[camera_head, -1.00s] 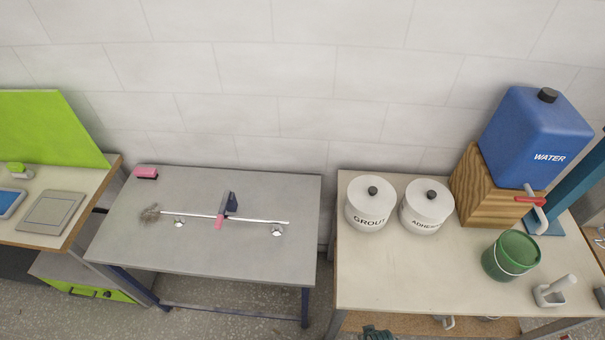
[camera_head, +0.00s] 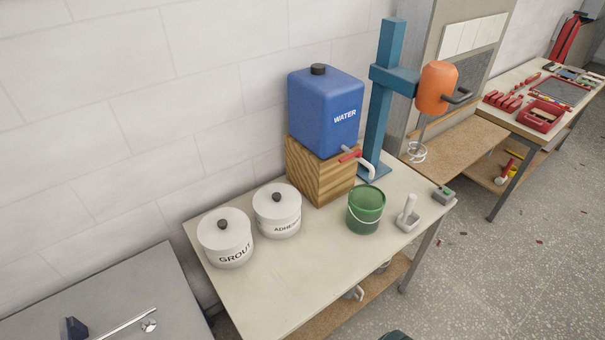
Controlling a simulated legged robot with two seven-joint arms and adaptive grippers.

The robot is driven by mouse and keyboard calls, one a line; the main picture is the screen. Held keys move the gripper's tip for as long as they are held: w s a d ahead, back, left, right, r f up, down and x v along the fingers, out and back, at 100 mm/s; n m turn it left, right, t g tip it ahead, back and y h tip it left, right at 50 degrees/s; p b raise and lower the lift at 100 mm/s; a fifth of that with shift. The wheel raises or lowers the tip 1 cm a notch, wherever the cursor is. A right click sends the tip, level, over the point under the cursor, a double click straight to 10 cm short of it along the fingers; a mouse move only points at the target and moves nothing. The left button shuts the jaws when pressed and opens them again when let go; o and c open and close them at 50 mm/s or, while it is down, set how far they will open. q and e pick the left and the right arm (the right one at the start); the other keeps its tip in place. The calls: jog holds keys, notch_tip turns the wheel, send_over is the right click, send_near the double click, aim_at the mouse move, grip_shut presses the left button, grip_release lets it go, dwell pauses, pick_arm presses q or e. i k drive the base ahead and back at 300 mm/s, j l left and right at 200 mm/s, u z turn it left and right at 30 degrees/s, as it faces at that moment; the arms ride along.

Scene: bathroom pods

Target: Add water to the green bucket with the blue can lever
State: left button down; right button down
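The blue water can (camera_head: 325,108) stands on a wooden block (camera_head: 321,172) at the back of the light table. Its red lever (camera_head: 350,156) sits on the spout (camera_head: 362,164) at the can's lower right. The green bucket (camera_head: 366,207) stands upright on the table, in front of and slightly below the spout, with its handle hanging down at the front. I cannot tell whether the bucket is exactly under the spout or whether it holds water. Neither of my grippers shows in the view.
White grout (camera_head: 225,238) and adhesive (camera_head: 277,211) pots stand left of the bucket. A white-handled tool (camera_head: 407,214) and small control box (camera_head: 443,195) stand to its right. A blue stand with an orange mixer (camera_head: 436,88) rises behind. The table's front left is clear.

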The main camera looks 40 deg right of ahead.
aim_at(357, 153)
jog(key=k+l+z, duration=0.25)
jog(key=l+z, duration=0.2)
jog(key=z, duration=1.25)
jog(key=i+l, duration=0.4)
